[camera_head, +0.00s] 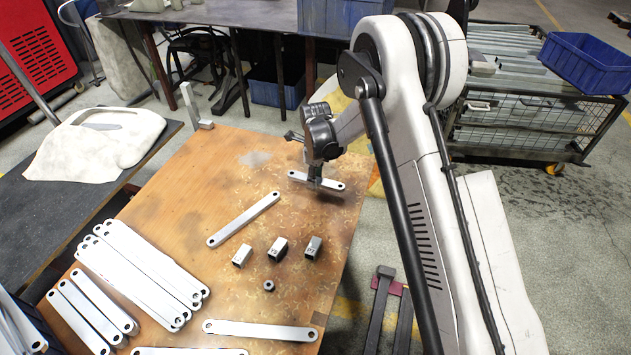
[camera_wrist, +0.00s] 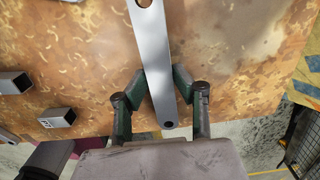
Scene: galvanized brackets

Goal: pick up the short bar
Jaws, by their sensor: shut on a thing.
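The short bar (camera_head: 299,176) is a flat silver bar with a hole near each end, at the far right edge of the wooden table. My gripper (camera_head: 316,180) is over its middle, pointing down. In the wrist view the short bar (camera_wrist: 152,48) runs between the two fingers of my gripper (camera_wrist: 162,78), one finger against each long edge. The gripper is shut on it. A dark shadow lies under and beside the bar; I cannot tell exactly how far it is above the tabletop.
On the wooden table (camera_head: 185,195) lie a longer bar (camera_head: 244,219), several small square tubes (camera_head: 277,249), a nut (camera_head: 269,285) and stacked long bars (camera_head: 140,270). Another long bar (camera_head: 260,330) lies at the front. A wire cart (camera_head: 530,125) stands at the right.

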